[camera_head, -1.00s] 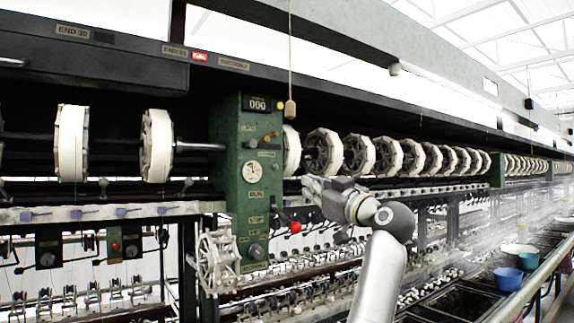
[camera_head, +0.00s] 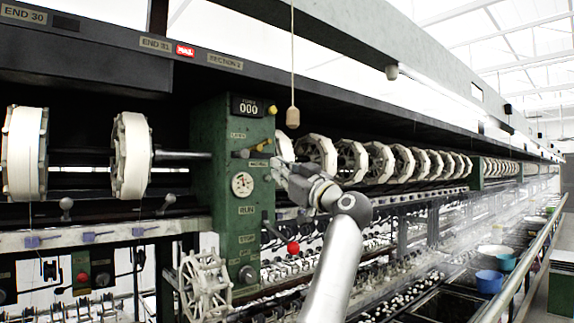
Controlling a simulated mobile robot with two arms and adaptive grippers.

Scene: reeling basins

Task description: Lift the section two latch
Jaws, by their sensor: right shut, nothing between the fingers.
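The green section post (camera_head: 226,185) stands left of centre under a "SECTION 2" plate (camera_head: 225,62). Its face carries a counter reading 000 (camera_head: 247,106), a round dial (camera_head: 242,184) and RUN and STOP plates. A small brass-coloured lever (camera_head: 262,145) sits at the upper right of the post; I cannot tell for sure whether it is the latch. A red-knobbed lever (camera_head: 293,247) sticks out lower down. My right gripper (camera_head: 277,168) is shut and empty, its tips at the post's right edge, just below the brass lever; contact cannot be told. My left gripper is not in view.
A row of white reels (camera_head: 352,161) runs away to the right behind my right arm. Two reels (camera_head: 131,157) hang left of the post. A wooden pull (camera_head: 292,117) hangs on a cord near the gripper. Bowls (camera_head: 489,281) stand at the lower right.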

